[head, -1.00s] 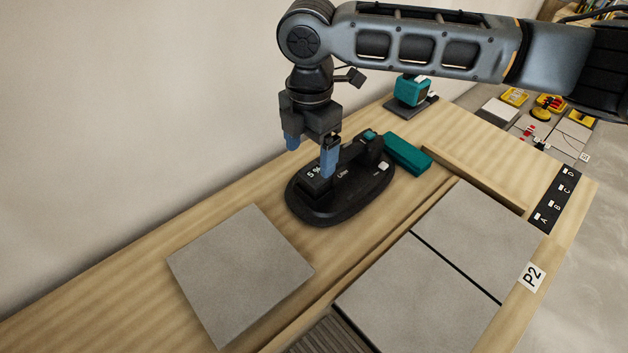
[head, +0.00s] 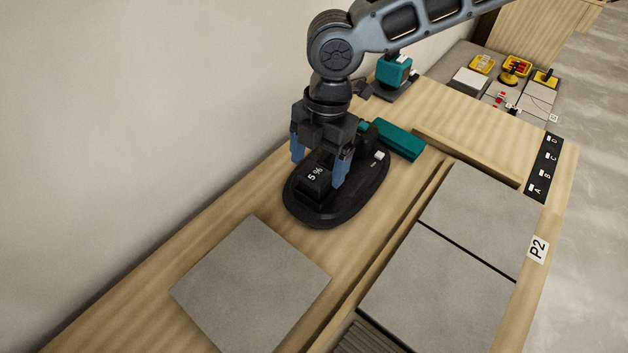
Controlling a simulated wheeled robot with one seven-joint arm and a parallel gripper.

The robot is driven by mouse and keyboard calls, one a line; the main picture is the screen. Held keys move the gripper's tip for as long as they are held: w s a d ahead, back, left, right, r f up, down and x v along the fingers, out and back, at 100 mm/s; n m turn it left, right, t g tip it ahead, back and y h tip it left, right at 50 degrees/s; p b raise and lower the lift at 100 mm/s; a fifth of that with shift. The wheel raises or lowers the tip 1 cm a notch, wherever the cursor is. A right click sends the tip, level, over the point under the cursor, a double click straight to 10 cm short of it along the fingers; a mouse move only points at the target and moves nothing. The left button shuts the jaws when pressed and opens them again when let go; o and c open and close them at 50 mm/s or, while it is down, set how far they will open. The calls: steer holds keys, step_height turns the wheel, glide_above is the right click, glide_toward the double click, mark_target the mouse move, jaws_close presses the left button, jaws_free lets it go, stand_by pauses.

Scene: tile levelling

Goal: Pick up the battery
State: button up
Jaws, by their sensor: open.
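A small black block marked "5 %" (head: 314,178), which looks like the battery, sits on a black oval base (head: 352,200) on the wooden bench. My gripper (head: 318,172) points down over the block with its two blue fingers apart. One finger is at the block's far left side, the other at its right side. Nothing is held between them. I cannot tell whether either finger touches the block.
A teal bar (head: 397,140) lies behind the base. A teal device (head: 394,72) stands farther back near the wall. A loose grey tile (head: 250,285) lies in front, and more tiles (head: 440,290) lie to the right, beyond a wooden strip.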

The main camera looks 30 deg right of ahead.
mark_target(315, 173)
steer(key=shift+s+a+f, duration=0.1)
steer(key=shift+a+f, duration=0.1)
steer(key=shift+f, duration=0.65)
steer(key=shift+a+f, duration=0.15)
steer(key=shift+f, duration=0.65)
steer(key=c, duration=1.2)
